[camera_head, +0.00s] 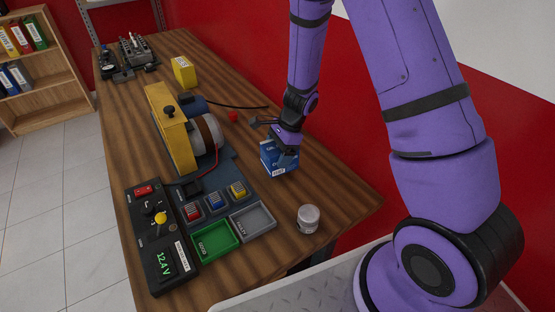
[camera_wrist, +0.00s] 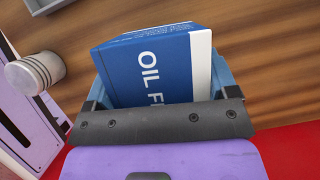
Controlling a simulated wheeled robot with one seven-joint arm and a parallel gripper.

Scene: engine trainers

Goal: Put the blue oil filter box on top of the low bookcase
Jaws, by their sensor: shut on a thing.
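The blue oil filter box (camera_head: 278,158) is at the right part of the wooden bench in the head view, below my gripper (camera_head: 286,145). In the wrist view the box (camera_wrist: 155,68) fills the space between the fingers of my gripper (camera_wrist: 160,95), with "OIL" lettering and a white side strip showing. My gripper is shut on the box. I cannot tell whether the box touches the bench. The low bookcase (camera_head: 48,62) stands on the floor at the far left in the head view, with coloured binders on its shelves; its top is cut off by the frame.
The wooden bench (camera_head: 340,190) holds a yellow engine trainer (camera_head: 168,130), a black meter panel (camera_head: 155,235), green (camera_head: 215,241) and grey (camera_head: 253,221) trays, a grey-white canister (camera_head: 308,219) and a yellow box (camera_head: 184,71). Open tiled floor (camera_head: 55,190) lies left of the bench.

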